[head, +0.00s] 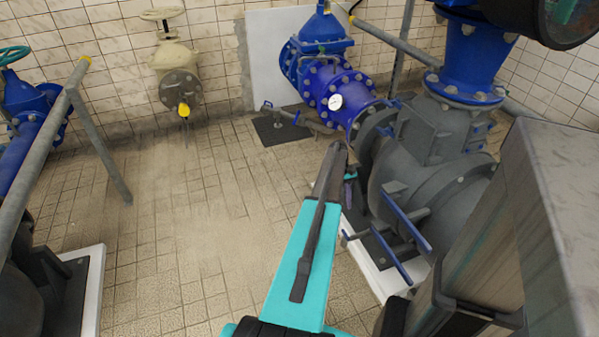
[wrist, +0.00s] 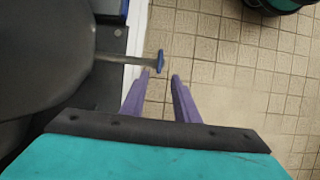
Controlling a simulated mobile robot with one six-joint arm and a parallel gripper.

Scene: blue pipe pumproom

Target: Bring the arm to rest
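My arm is teal and dark grey and reaches out from the bottom of the head view over the floor. My gripper shows in the wrist view (wrist: 161,75) with two purple fingers apart and only floor tiles between them. In the head view only a small purple part of the gripper (head: 350,190) shows past the arm's end, beside the large grey pump (head: 425,165). In the wrist view a metal rod with a blue end cap (wrist: 160,62) sticks out from the left, just beyond the fingertips. I cannot tell whether it touches them.
A cream valve (head: 175,65) is at the back wall. A grey railing (head: 45,150) stands at the left. The tiled floor (head: 185,215) between is clear.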

